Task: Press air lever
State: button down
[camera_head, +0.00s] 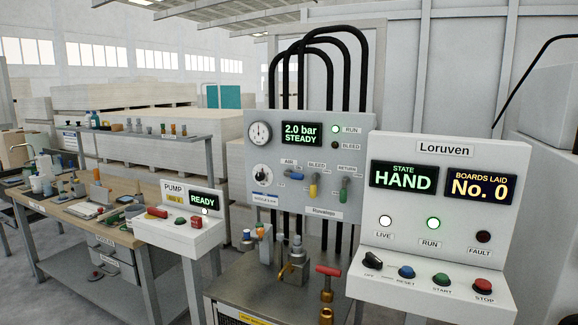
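The air lever (296,175) is a small handle with a blue grip under the label "AIR" on the grey valve panel (270,209). It points sideways to the right. Right of it on the same panel are the yellow bleed lever (313,190), which hangs down, and the return lever (344,184) with a green grip. The panel's display (301,134) reads "2.0 bar STEADY". The green RUN lamp (336,129) is lit and the BLEED lamp (335,145) is dark. My gripper is not in view.
The Loruven console (400,255) stands front right, reading "HAND". The pump box (180,235) at left reads "READY". A metal bench (240,285) below the panel carries brass fittings and a red T-handle (328,271). A cluttered workbench (125,238) stands at far left.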

aim_at(288, 172)
jog(key=u, duration=0.35)
jog(key=i, duration=1)
jog(key=u, duration=1.05)
jog(key=i, duration=0.75)
jog(key=u, duration=0.45)
